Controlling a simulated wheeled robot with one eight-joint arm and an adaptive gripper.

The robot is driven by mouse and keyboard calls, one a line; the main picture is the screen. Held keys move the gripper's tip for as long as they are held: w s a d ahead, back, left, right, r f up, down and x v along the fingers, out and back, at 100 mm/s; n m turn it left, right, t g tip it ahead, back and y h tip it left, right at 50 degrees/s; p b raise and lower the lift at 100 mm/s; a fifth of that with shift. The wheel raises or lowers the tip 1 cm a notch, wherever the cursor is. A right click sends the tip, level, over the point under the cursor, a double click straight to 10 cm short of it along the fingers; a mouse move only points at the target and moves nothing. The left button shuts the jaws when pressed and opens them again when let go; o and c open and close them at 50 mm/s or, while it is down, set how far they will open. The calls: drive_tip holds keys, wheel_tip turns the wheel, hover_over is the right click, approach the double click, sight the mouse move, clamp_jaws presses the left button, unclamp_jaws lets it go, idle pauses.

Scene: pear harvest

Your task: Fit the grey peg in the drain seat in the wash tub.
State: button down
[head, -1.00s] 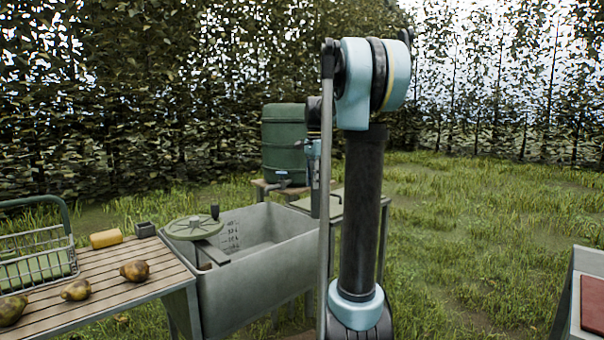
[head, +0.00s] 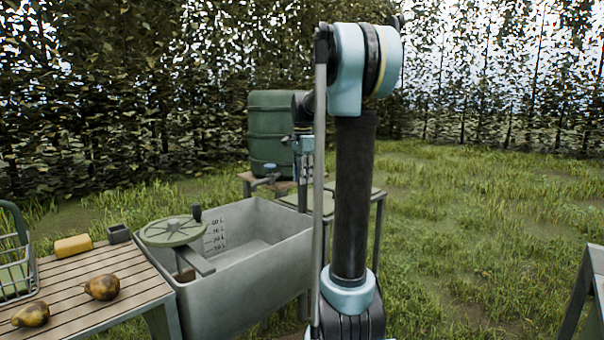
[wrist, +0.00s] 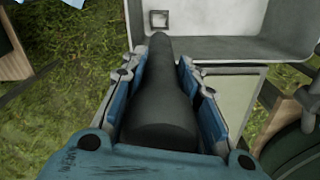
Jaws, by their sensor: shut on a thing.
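My gripper (wrist: 163,70) is shut on the dark grey peg (wrist: 163,95), which lies lengthwise between the blue jaws in the wrist view and points toward the top. The grey wash tub (head: 240,295) stands left of my arm in the head view; its floor and wall also show at the top of the wrist view (wrist: 235,48). A small square fitting, seemingly the drain seat (wrist: 159,19), shows on the tub floor just past the peg's far end. Peg and seat appear apart. In the head view my gripper (head: 302,172) is partly behind an arm link, and the peg is not clear there.
A round green lid-like wheel (head: 173,231) sits over the tub's left end. A green barrel (head: 272,130) stands behind the tub.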

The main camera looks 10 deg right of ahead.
sight(303, 196)
drive_tip(key=shift+s+f, duration=0.15)
drive_tip(key=shift+f, duration=3.95)
wheel_tip(303, 196, down, 14)
drive_tip(key=shift+r, duration=0.15)
drive_tip(key=shift+f, duration=2.4)
idle(0.6)
